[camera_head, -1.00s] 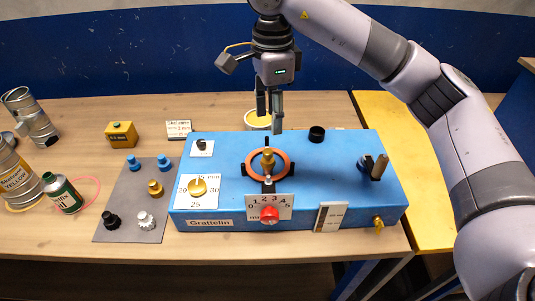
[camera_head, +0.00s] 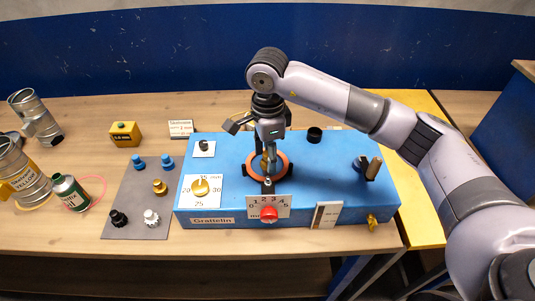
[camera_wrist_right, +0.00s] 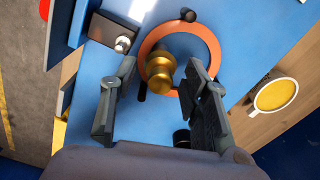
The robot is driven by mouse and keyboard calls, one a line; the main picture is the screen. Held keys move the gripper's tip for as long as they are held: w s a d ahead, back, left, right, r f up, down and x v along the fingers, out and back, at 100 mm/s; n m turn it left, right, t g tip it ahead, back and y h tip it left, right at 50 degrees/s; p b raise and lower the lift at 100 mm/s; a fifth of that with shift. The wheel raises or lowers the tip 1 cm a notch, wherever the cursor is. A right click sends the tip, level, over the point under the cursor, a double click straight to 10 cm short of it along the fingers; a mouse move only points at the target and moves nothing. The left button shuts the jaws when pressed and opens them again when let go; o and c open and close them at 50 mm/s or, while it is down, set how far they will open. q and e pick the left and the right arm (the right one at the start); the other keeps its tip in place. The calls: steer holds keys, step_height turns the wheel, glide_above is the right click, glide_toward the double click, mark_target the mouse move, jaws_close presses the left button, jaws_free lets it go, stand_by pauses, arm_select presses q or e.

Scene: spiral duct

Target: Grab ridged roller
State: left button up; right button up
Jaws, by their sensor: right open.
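A brass-coloured stepped roller (camera_head: 265,164) stands upright inside an orange ring on the blue machine (camera_head: 232,150). In the right wrist view the roller (camera_wrist_right: 159,76) shows a rounded, grooved profile between my fingers. My right gripper (camera_head: 270,166) is over the ring from above, its fingers open on either side of the roller, and it partly hides the roller in the head view. In the wrist view a gap shows between the fingers (camera_wrist_right: 161,68) and the roller. Other rollers, blue, brass (camera_head: 160,187), black and white (camera_head: 151,217), stand on a grey mat. My left gripper is not in view.
A red knob (camera_head: 268,214) and number plate are at the machine's front. A black cylinder (camera_head: 314,135) and a wooden-handled lever (camera_head: 374,168) stand on its top to the right. Cans and a green bottle (camera_head: 71,192) are at the left. A yellow-topped container (camera_wrist_right: 275,95) is behind the machine.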

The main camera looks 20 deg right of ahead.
steer(key=shift+c, duration=0.5)
jaws_close()
